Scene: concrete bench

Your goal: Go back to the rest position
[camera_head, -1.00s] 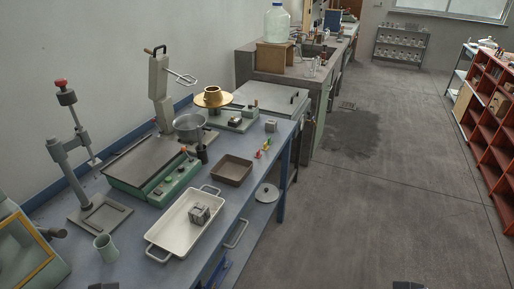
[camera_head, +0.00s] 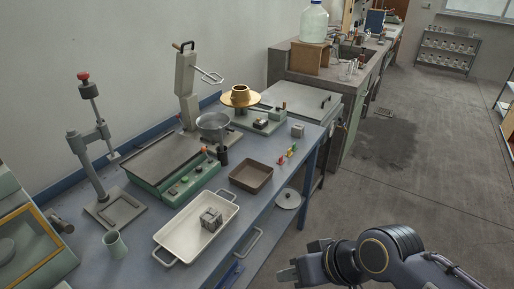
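My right arm reaches in from the lower right. Its dark gripper (camera_head: 298,262) is low in the picture, over the floor just right of the blue bench (camera_head: 262,205). It touches nothing that I can see.
A lidded pot (camera_head: 288,199) is on the shelf below. The floor (camera_head: 420,190) is clear.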

